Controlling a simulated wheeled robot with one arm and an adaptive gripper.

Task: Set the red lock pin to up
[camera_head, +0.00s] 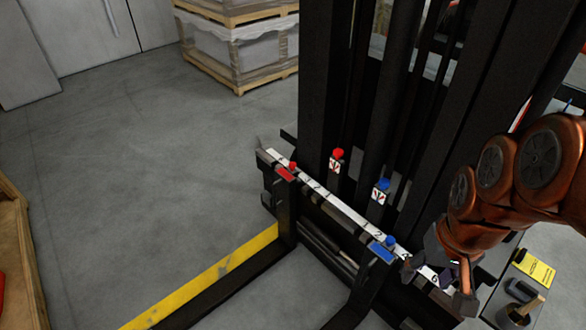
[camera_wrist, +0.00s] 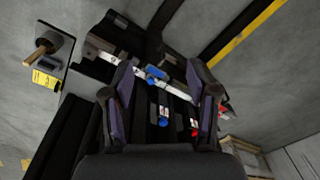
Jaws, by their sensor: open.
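The red lock pin (camera_head: 292,166) has a small red knob and stands by a red label (camera_head: 286,174) at the left end of the white-scaled carriage bar. I cannot tell whether it is up or down. In the wrist view, red parts (camera_wrist: 224,112) show at the right, partly hidden by a finger. My gripper (camera_head: 440,283) is open and empty near the right end of the bar, well apart from the red pin. Its two fingers also show in the wrist view (camera_wrist: 162,82), with the blue label between them.
A blue lock pin (camera_head: 390,241) with a blue label stands towards the bar's right end. A red-knobbed lever (camera_head: 338,154) and a blue-knobbed lever (camera_head: 382,184) stand behind the bar, before the dark mast. Forks extend forward. The floor at left (camera_head: 130,190) is clear.

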